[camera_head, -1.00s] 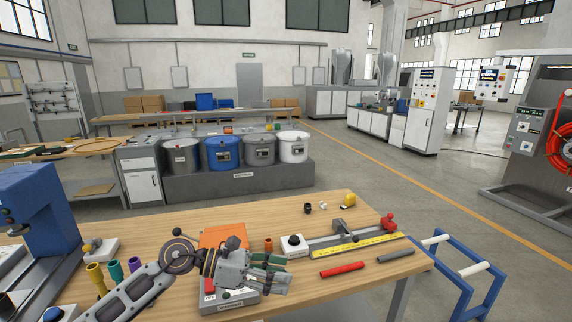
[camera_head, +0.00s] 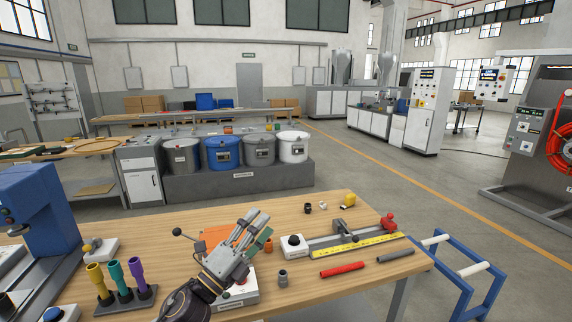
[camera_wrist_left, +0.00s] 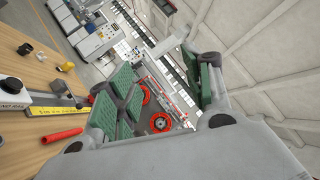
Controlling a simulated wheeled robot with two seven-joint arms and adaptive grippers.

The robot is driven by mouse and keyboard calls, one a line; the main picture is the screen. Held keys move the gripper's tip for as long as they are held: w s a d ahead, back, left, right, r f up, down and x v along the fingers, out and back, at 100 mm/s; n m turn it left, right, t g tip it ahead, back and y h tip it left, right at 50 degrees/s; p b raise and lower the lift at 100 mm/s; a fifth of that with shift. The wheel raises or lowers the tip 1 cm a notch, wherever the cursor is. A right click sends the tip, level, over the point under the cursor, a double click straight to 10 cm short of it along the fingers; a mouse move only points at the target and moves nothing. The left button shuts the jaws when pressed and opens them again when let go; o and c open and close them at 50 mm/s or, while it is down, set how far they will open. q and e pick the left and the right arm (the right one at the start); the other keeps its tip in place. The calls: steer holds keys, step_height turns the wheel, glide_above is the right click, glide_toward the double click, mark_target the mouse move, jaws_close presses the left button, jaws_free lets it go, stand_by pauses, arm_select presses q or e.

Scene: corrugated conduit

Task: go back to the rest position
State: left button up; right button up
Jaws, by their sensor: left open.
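My left gripper (camera_head: 254,229) is over the wooden workbench (camera_head: 330,291) in the head view, in front of an orange block and a grey-white device (camera_head: 242,296) that it partly hides. Its fingers point up and to the right, away from the bench top. In the left wrist view the green-padded fingers (camera_wrist_left: 165,92) stand apart with nothing between them. The right gripper does not show in either view.
A grey fitting (camera_head: 282,278) and an orange one (camera_head: 268,245) stand near the gripper. A rack with yellow, teal and purple tubes (camera_head: 125,294) is to the left. A red tube (camera_head: 342,269), a grey tube (camera_head: 395,255) and a yellow ruler (camera_head: 358,243) lie right.

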arm_select(q)
steer(key=s+a+f+n+g+y, duration=0.1)
steer(key=a+f+n+g+y, duration=0.1)
steer(key=a+f+n+y, duration=0.7)
steer(key=s+a+f+n+g+y, duration=0.1)
steer(key=s+a+f+n+y, duration=0.1)
steer(key=a+f+n+y, duration=0.6)
steer(key=s+d+f+n+g+h, duration=0.25)
steer(key=s+f+n+g, duration=0.8)
steer(key=s+f, duration=0.9)
steer(key=s+a+f+m+g, duration=0.1)
steer(key=s+f, duration=0.1)
steer(key=f, duration=1.4)
steer(key=s+a+f+g, duration=0.1)
steer(key=s+a+f, duration=0.1)
steer(key=f, duration=1.4)
steer(key=s+a+f, duration=0.3)
steer(key=s+f, duration=0.6)
steer(key=s, duration=0.1)
steer(key=s+a+f, duration=0.3)
steer(key=s+f, duration=0.7)
steer(key=shift+s+g, duration=0.35)
steer(key=shift+g, duration=0.1)
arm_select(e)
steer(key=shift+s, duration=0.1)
